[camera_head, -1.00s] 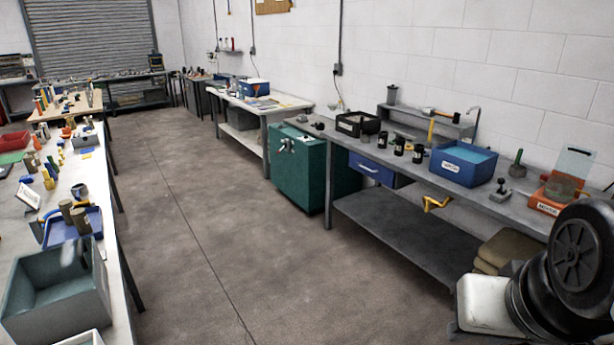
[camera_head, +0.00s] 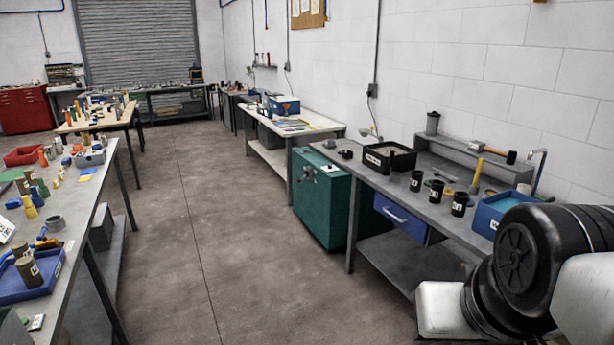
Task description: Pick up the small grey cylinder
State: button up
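My gripper is not in view. Only dark and white links of my arm show at the lower right. I cannot tell which thing is the small grey cylinder. A short grey cylindrical piece (camera_head: 55,223) stands on the left table, just behind the blue tray (camera_head: 38,288). A taller dark grey cylinder (camera_head: 432,123) with a lid-like top stands upright on the raised shelf of the right bench. Both stand free, with nothing of mine touching them.
The left table (camera_head: 82,222) holds several coloured pieces. The right bench (camera_head: 405,205) bears black cups (camera_head: 416,181), a black bin (camera_head: 389,158) and a blue bin (camera_head: 487,215). A green cabinet (camera_head: 322,200) stands beside it. The floor aisle (camera_head: 190,230) is clear.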

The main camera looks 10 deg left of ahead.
aim_at(29, 271)
jog(key=i+j+u, duration=0.1)
jog(key=i+u, duration=0.65)
jog(key=i+l+u, duration=0.1)
jog(key=i+u, duration=0.5)
jog(key=i, duration=0.55)
jog(key=i+l+u, duration=0.1)
jog(key=i+u, duration=0.15)
jog(key=i, duration=0.55)
jog(key=i+j+u, duration=0.15)
jog(key=i+u, duration=0.55)
jog(key=u, duration=0.25)
jog(key=i+l+u, duration=0.15)
jog(key=i+u, duration=0.3)
jog(key=k, duration=0.1)
